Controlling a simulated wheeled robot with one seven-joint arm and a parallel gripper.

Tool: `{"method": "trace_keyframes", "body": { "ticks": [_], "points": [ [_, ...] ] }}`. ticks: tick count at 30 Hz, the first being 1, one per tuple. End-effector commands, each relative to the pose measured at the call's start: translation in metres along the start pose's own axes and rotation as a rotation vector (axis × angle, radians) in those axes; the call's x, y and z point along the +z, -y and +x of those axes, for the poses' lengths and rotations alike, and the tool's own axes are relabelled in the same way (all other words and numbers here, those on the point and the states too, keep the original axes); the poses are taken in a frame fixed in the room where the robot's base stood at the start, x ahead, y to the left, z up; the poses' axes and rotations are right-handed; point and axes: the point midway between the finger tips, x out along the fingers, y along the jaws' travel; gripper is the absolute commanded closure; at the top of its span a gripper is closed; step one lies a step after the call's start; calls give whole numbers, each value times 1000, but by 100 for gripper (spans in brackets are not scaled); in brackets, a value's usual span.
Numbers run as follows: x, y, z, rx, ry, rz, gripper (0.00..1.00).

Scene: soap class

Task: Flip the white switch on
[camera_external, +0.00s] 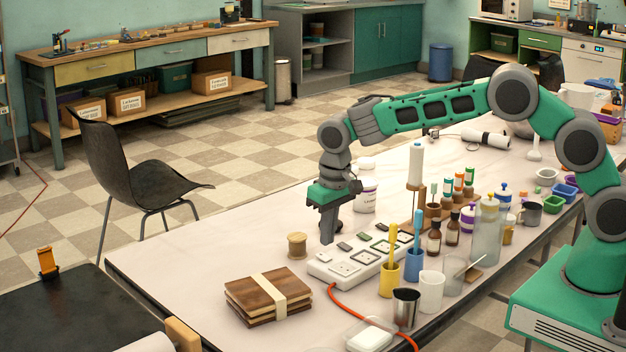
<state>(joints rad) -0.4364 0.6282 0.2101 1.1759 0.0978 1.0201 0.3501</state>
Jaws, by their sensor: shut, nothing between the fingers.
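A white power strip (345,268) lies on the table, with several sockets and small switches along its top. An orange cord leaves its near end. Which of the small switches is the white one is too small to tell. My gripper (327,238) points straight down at the strip's far left side, with its fingers shut and empty. The fingertips are close to the strip's edge, and I cannot tell whether they touch it. The fingers hide a little of the table behind them.
A wooden spool (297,245) stands just left of my gripper. Strapped wooden boards (268,298) lie in front. A yellow cup (389,280), a blue cup (414,265) and several bottles crowd the strip's right side. A white jar (367,196) stands behind.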

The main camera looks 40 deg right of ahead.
Motion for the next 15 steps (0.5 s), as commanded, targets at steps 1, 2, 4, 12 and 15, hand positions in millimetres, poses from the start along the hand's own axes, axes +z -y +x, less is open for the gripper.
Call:
{"method": "trace_keyframes", "body": {
  "ticks": [1,2,4,12,15],
  "points": [
    [-1,0,-16,-1,-3,0,100],
    [-1,1,-21,-2,-5,0,100],
    [-1,1,-39,-2,-5,0,100],
    [0,0,-93,-1,-3,-1,100],
    [0,0,-102,-1,-2,-1,100]
  ]
}}
